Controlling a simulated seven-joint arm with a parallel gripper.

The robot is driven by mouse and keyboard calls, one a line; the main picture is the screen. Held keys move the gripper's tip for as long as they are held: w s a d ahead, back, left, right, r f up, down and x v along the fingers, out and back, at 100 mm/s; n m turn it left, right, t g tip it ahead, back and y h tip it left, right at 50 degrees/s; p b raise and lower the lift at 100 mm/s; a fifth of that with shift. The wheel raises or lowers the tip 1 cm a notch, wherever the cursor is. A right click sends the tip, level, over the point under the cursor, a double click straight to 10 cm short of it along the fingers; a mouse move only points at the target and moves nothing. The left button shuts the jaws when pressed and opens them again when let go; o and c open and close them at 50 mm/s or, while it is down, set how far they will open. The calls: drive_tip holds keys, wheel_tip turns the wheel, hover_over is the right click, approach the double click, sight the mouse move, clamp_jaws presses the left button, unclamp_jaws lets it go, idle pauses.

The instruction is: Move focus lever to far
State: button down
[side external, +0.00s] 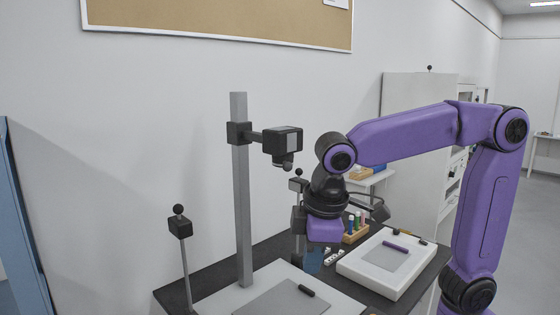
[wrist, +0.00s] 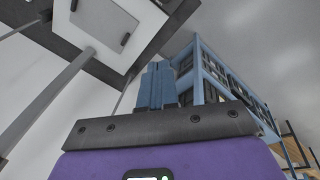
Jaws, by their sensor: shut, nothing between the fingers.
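A camera head (side external: 283,140) sits on a grey upright column (side external: 241,190) in the side external view. I cannot make out a focus lever or its setting for certain. A small dark knob sits under the camera head (side external: 288,166).
Ball-topped posts stand left (side external: 180,226) and right (side external: 298,184) of the column. A grey mat (side external: 268,302) lies on the stand base. A white tray (side external: 345,263) holds a purple rod (side external: 396,246). A wooden rack (side external: 355,237) stands close behind my gripper. A blue frame (wrist: 215,78) shows in the wrist view.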

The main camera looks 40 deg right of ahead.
sight(286, 165)
drive_tip(key=w+d+r+m+t+h, duration=0.1)
drive_tip(key=w+d+r+m+h, duration=0.1)
drive_tip(key=w+r+m, duration=0.55)
drive_tip(key=w+d+r+m+t+h, duration=0.1)
drive_tip(key=w+d+r+m+h, duration=0.15)
drive_tip(key=w+r, duration=0.9)
drive_tip(key=shift+m, duration=0.5)
drive_tip(key=shift+w+d+f, duration=0.3)
drive_tip(key=shift+d+f, duration=1)
drive_tip(key=shift+f, duration=0.05)
drive_tip(key=shift+w+d+f, duration=0.25)
drive_tip(key=shift+d+f, duration=1.05)
drive_tip(key=shift+w+d+f, duration=0.3)
drive_tip(key=shift+d+f, duration=1)
drive_tip(key=shift+f, duration=0.05)
drive_tip(key=shift+s+d+n, duration=0.2)
drive_tip(key=shift+s+n, duration=0.05)
drive_tip(key=shift+n, duration=0.15)
